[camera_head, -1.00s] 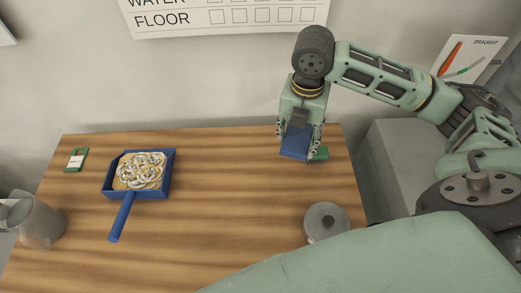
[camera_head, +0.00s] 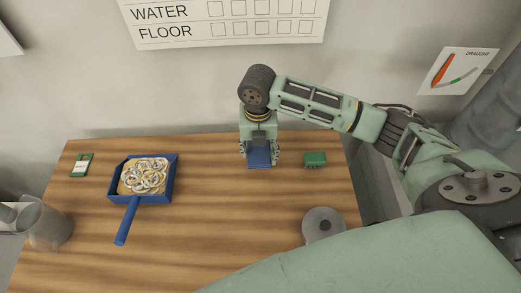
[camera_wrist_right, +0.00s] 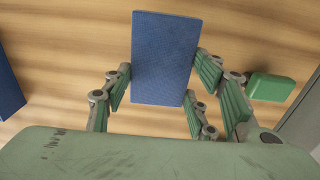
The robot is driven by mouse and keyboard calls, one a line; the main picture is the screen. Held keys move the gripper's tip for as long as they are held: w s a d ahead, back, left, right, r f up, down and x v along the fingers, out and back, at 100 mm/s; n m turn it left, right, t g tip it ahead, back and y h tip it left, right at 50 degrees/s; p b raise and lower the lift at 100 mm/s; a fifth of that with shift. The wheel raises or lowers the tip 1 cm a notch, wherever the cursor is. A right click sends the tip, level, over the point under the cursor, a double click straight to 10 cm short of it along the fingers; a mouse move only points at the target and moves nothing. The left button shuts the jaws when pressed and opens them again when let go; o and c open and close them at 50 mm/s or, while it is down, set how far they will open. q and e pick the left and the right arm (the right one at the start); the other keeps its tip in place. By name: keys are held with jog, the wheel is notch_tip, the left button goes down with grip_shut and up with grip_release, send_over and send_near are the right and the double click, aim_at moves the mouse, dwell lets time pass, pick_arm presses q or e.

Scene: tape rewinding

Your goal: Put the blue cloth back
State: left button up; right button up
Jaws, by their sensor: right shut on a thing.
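The blue cloth (camera_head: 260,158) is a flat blue rectangle below my right gripper (camera_head: 260,150) in the head view. In the right wrist view the blue cloth (camera_wrist_right: 165,55) sits between the green finger pads of my right gripper (camera_wrist_right: 165,92), which is shut on it. The gripper is over the back part of the wooden table, left of the green block. Whether the cloth touches the table is hard to tell. My left gripper is not in view.
A green block (camera_head: 315,159) lies right of my right gripper. A blue dustpan (camera_head: 113,190) with several rings stands left on the table (camera_head: 210,240). A green-and-white card (camera_head: 82,165), a jug (camera_head: 47,228) and a grey round lidded object (camera_head: 323,224) are also there. The table between dustpan and gripper is clear.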

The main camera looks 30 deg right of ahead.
aim_at(258, 153)
jog(key=shift+a+f, duration=0.15)
jog(key=shift+f, duration=0.1)
notch_tip(258, 153, down, 3)
jog(key=shift+f+p, duration=0.15)
jog(key=shift+p, duration=0.5)
jog(key=shift+f, duration=0.15)
jog(key=shift+f, duration=0.2)
jog(key=o, duration=1)
jog(key=shift+r, duration=0.15)
notch_tip(258, 153, up, 12)
jog(key=shift+r+b, duration=0.1)
jog(key=shift+b, duration=0.95)
